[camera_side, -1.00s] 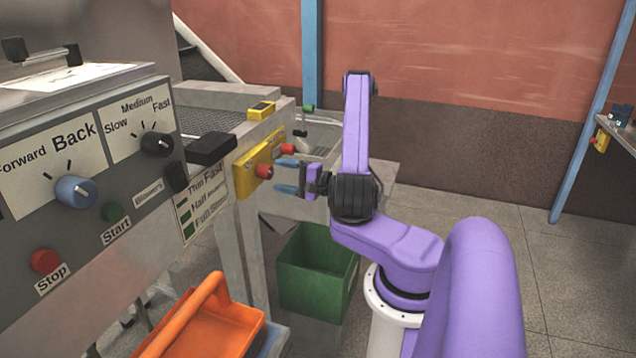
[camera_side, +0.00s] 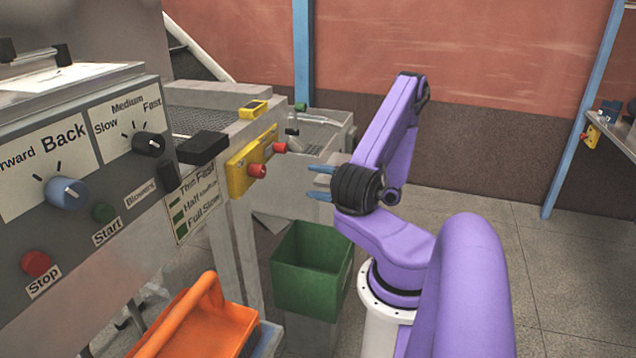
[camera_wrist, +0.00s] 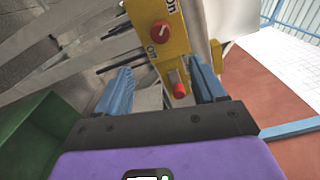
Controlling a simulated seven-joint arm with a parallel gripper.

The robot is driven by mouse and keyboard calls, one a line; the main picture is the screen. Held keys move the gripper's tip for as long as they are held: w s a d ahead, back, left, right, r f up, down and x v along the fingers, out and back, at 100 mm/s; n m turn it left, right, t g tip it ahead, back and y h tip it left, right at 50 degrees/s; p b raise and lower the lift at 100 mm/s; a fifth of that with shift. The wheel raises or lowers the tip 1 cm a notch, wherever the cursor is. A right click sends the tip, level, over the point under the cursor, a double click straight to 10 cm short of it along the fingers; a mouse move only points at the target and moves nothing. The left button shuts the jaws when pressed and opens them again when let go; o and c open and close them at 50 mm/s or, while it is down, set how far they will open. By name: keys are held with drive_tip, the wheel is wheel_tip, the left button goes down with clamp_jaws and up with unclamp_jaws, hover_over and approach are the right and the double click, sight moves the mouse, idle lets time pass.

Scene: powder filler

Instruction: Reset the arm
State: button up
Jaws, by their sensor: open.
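My gripper (camera_side: 319,183) is at the end of my purple arm, with two blue fingers pointing left toward the machine. The wrist view also shows my gripper (camera_wrist: 160,88), its blue fingers spread apart with nothing held between them. In the side view it is to the right of the yellow switch box (camera_side: 240,172), with a gap between them. The switch box (camera_wrist: 167,52) shows ahead of the fingers in the wrist view, with a red knob on its face and a red button below. My forearm leans up and to the right in the side view.
The grey control panel (camera_side: 95,215) fills the left. A green bin (camera_side: 312,275) stands below my gripper. An orange carrier (camera_side: 222,330) is at the front. A metal tray (camera_side: 325,135) is behind my gripper. The floor at right is clear.

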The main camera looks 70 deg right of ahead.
drive_tip(key=shift+w, duration=0.1)
drive_tip(key=w+a+r+n+g+y, duration=0.2)
drive_tip(key=w+a+n+g+y, duration=0.1)
drive_tip(key=a+n+g+y, duration=0.4)
drive_tip(key=w+a+r+n+g+y, duration=0.25)
drive_tip(key=a+n+g+y, duration=0.2)
drive_tip(key=a+y, duration=0.4)
drive_tip(key=s+a+r+n+g+h, duration=0.2)
drive_tip(key=s+a+n+g+h, duration=0.1)
drive_tip(key=s+a+n+h, duration=0.4)
drive_tip(key=s+a+r+n+g+h, duration=0.2)
drive_tip(key=s+a+n+g+h, duration=0.1)
drive_tip(key=s+a+n+h, duration=0.5)
drive_tip(key=a+n, duration=0.3)
drive_tip(key=n, duration=0.3)
drive_tip(key=shift+s+a+r, duration=0.2)
drive_tip(key=shift+a+r, duration=0.1)
drive_tip(key=shift+r, duration=0.05)
